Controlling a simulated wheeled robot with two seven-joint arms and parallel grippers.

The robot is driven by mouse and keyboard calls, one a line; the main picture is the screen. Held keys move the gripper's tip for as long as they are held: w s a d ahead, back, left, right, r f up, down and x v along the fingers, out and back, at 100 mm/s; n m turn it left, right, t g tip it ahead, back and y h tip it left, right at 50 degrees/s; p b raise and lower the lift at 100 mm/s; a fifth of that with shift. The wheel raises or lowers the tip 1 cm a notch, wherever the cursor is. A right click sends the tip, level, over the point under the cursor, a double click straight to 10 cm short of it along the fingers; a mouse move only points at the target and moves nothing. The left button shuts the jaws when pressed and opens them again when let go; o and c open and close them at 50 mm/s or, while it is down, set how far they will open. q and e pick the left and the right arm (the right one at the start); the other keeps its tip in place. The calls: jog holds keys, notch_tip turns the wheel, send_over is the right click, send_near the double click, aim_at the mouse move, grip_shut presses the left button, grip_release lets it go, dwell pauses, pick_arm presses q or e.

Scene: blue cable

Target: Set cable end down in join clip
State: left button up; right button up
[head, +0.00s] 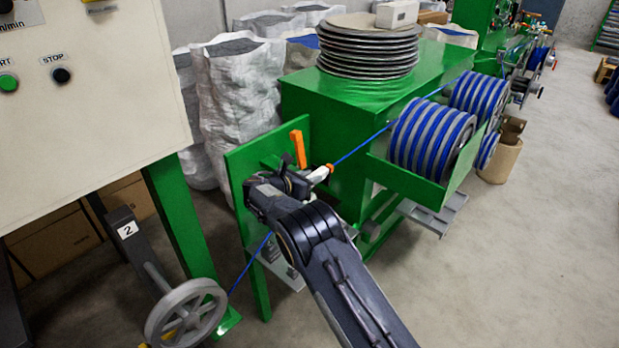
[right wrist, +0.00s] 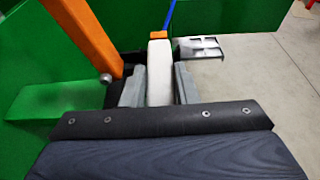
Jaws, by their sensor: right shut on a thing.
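The blue cable (head: 362,146) runs from the reels to a white cable end with an orange tip (head: 330,167). My right gripper (head: 306,182) is shut on this white end. In the right wrist view the white cable end (right wrist: 158,75) sits between the two grey fingers, with the blue cable (right wrist: 168,12) leading away. An upright orange lever (head: 298,149), seemingly part of the join clip, stands beside the gripper at the green plate; it also shows in the right wrist view (right wrist: 95,40). The clip's seat is mostly hidden by my gripper. My left gripper is out of view.
The green plate (head: 240,180) stands left of my gripper. A second blue strand (head: 250,265) runs down to a grey wheel (head: 186,312). A control panel (head: 90,110) is at left. The right floor is open.

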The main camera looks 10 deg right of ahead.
jog(key=shift+f, duration=0.1)
jog(key=o, duration=1)
